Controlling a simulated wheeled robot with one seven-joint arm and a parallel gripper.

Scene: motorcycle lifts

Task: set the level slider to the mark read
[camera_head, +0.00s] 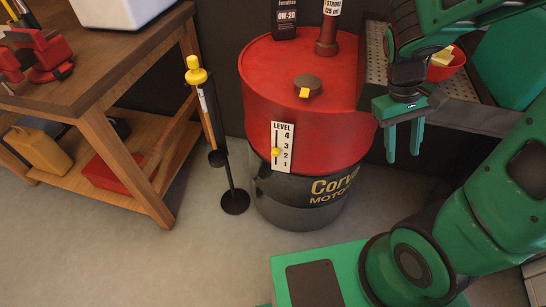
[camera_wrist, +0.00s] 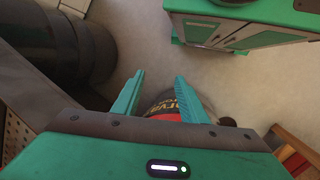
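The level slider is a white plate (camera_head: 282,147) marked LEVEL with 4 at top down to 1, on the front of a red-and-black drum (camera_head: 300,100). Its yellow knob (camera_head: 276,152) sits at the plate's left side, between 2 and 3, nearer 2. Left of the drum stands a slim upright gauge (camera_head: 208,108) with a yellow top and a pale and orange strip; its reading is too small to tell. My gripper (camera_head: 404,156) is open and empty, fingers down, right of the drum and apart from the slider. The wrist view shows part of the drum (camera_wrist: 165,107) between the fingers.
Dark bottles (camera_head: 327,28) and a dark cap with a yellow tab (camera_head: 307,86) are on the drum top. A wooden bench (camera_head: 110,60) stands at left. A red bowl (camera_head: 450,64) sits on a perforated tray at right. Floor before the drum is partly clear.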

